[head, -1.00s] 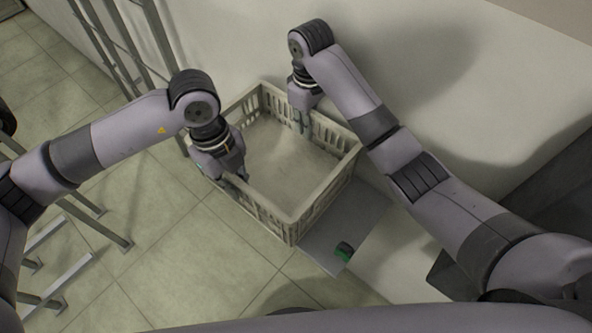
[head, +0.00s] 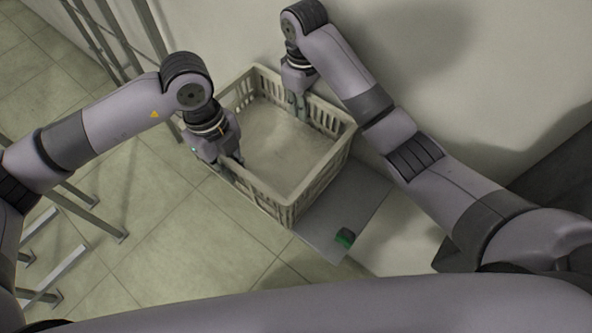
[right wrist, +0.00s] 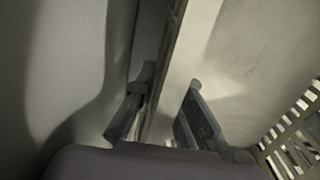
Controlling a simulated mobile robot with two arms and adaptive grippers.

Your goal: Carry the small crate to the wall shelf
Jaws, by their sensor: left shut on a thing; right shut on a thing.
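The small crate (head: 314,179) is pale beige with slotted walls and looks empty in the head view. My left gripper (head: 232,163) is shut on its left wall. My right gripper (head: 299,112) is shut on its far wall, beside the room wall. In the right wrist view, the fingers of my right gripper (right wrist: 160,118) straddle the crate's wall (right wrist: 184,65). A flat grey shelf (head: 358,198) shows at the crate's right and is partly hidden by it. I cannot tell whether the crate touches the shelf.
A small dark and green object (head: 345,238) lies at the shelf's front corner. A pale wall (head: 440,90) runs close behind the crate. A metal frame (head: 95,210) stands at the left.

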